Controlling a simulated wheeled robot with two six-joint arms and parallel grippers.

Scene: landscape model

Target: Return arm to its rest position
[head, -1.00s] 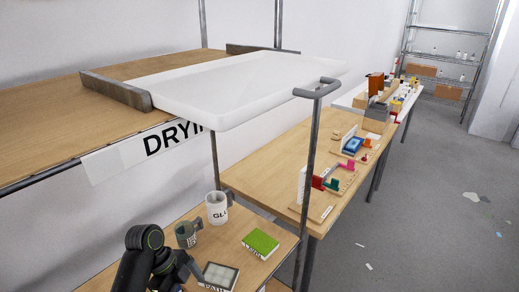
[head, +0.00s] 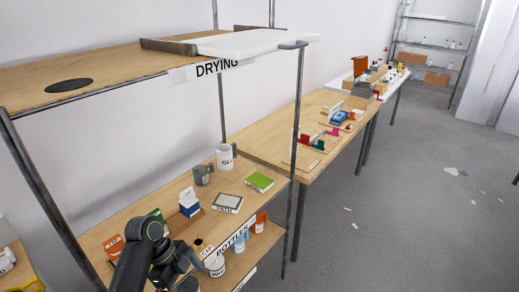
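One of my dark arms (head: 150,248) rises from the bottom of the head view, left of centre, in front of the lower shelves. It bends at a round joint with a green ring, and its links turn right and down to the bottom edge. Its gripper cannot be made out there, and I see nothing held. I take it for my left arm. My other arm is not in view.
The upper shelf (head: 25,88), labelled DRYING, holds a white tray (head: 262,42) and a dark disc (head: 69,86). Mugs, boxes and a green block (head: 259,182) stand on the shelf below. A wooden table (head: 270,138) stands behind. Grey floor (head: 410,220) is open at right.

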